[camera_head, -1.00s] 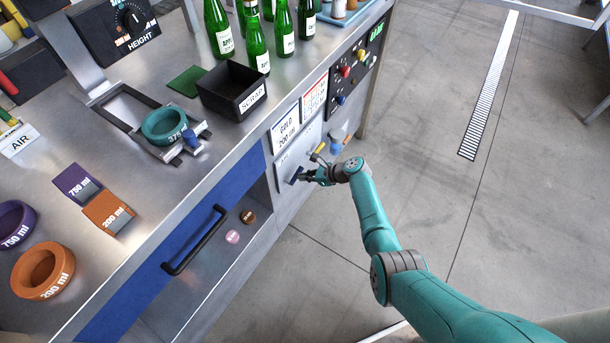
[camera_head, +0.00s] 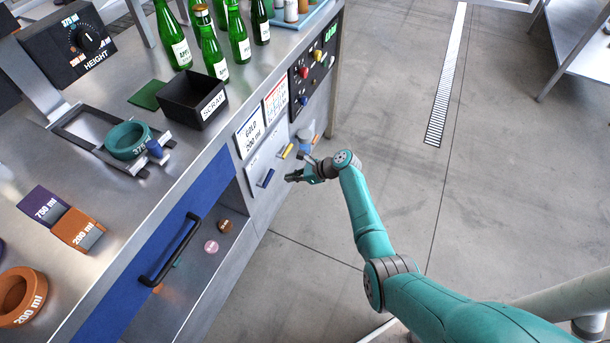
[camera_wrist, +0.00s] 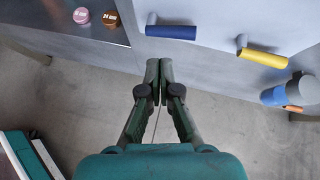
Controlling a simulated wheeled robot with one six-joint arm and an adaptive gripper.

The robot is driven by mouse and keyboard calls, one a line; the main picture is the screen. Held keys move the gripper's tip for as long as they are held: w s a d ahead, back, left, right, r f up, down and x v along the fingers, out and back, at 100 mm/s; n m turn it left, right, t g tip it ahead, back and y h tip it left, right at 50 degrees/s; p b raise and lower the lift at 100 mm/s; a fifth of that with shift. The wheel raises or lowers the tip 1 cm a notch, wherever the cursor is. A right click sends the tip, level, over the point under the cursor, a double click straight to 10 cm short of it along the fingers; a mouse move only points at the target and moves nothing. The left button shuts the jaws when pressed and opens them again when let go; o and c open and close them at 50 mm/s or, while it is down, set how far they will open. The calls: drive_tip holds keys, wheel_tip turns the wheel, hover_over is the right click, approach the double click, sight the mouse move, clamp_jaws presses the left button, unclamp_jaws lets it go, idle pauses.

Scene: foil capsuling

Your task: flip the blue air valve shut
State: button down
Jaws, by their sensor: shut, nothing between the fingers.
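The blue valve handle (camera_head: 265,178) is on the light panel at the bench's front, below the white labels. In the wrist view the blue handle (camera_wrist: 171,32) lies crosswise, nearly level in the picture, on a short stem. A yellow handle (camera_head: 287,151) sits to its right; it also shows in the wrist view (camera_wrist: 264,57), slanting slightly. My gripper (camera_head: 288,178) is in front of the panel beside the blue handle, with a small gap between them. In the wrist view its fingertips (camera_wrist: 159,64) are together and empty, just below the blue handle.
A grey fitting with a blue band (camera_wrist: 275,95) sticks out right of the yellow handle. An open shelf with a pink cap (camera_head: 211,246) and a brown cap (camera_head: 225,226) lies left of the panel. A drawer handle (camera_head: 172,250) juts out further left. Open floor lies right.

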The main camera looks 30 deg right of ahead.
drive_tip(key=v, duration=0.5)
drive_tip(key=shift+s+d+r, duration=0.15)
drive_tip(key=shift+s+r, duration=0.1)
drive_tip(key=shift+s, duration=0.05)
